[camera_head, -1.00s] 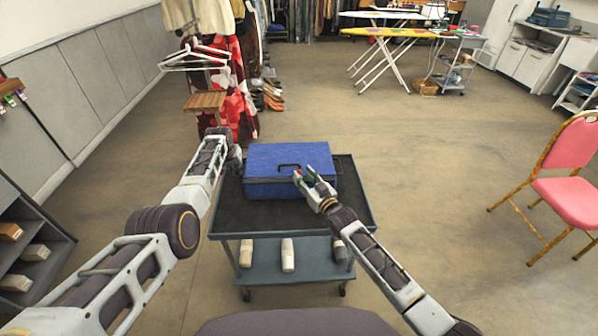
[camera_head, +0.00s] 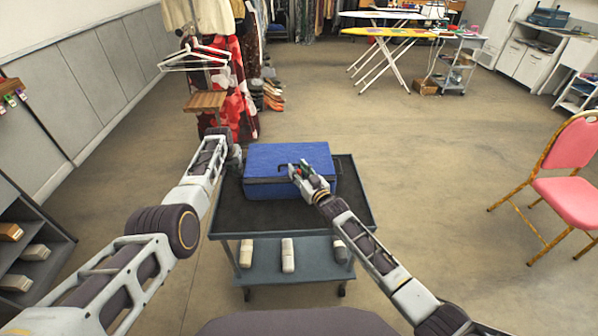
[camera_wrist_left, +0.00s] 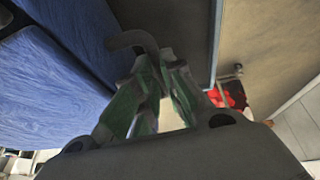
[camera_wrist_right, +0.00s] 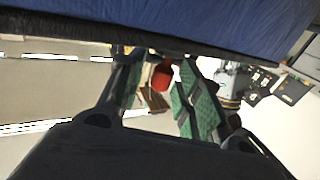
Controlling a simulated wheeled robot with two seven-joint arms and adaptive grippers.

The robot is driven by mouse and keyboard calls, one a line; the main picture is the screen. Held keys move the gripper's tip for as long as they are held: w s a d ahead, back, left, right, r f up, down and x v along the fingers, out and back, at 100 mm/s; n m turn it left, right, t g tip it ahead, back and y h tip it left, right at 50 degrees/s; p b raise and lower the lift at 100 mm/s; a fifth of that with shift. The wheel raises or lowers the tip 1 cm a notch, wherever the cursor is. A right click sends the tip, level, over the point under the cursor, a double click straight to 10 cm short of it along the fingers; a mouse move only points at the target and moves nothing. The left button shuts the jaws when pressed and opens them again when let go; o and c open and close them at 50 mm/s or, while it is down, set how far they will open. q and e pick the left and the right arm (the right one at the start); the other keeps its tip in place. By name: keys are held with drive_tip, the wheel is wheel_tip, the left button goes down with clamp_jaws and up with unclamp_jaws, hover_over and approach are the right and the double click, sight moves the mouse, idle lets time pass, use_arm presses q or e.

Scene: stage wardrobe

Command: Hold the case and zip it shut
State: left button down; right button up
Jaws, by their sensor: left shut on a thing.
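The blue case (camera_head: 262,157) lies on the cart with its lid down; it also shows in the left wrist view (camera_wrist_left: 50,75) and right wrist view (camera_wrist_right: 210,22). Its dark front handle (camera_head: 281,168) is partly hidden by my right gripper. My left gripper (camera_head: 236,160) is at the case's left side, shut on a dark curved handle (camera_wrist_left: 132,39). My right gripper (camera_head: 295,168) is at the case's front, fingers apart in the right wrist view (camera_wrist_right: 156,62).
The dark cart top (camera_head: 300,212) is bare in front of the case. Several pale and dark items (camera_head: 288,255) rest on its lower shelf. A pink chair (camera_head: 570,200) stands at the right, and a clothes rack with hangers (camera_head: 195,58) is behind left.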

sight(328, 178)
clamp_jaws()
use_arm(q)
drive_tip(key=shift+a, duration=0.15)
use_arm(e)
drive_tip(key=shift+d, duration=5.55)
drive_tip(key=shift+o, duration=0.4)
unclamp_jaws()
drive_tip(key=shift+o, duration=0.7)
drive_tip(key=shift+a, duration=0.1)
drive_tip(key=shift+s, duration=0.1)
use_arm(q)
drive_tip(key=shift+d, duration=0.2)
use_arm(e)
drive_tip(key=v, duration=1.2)
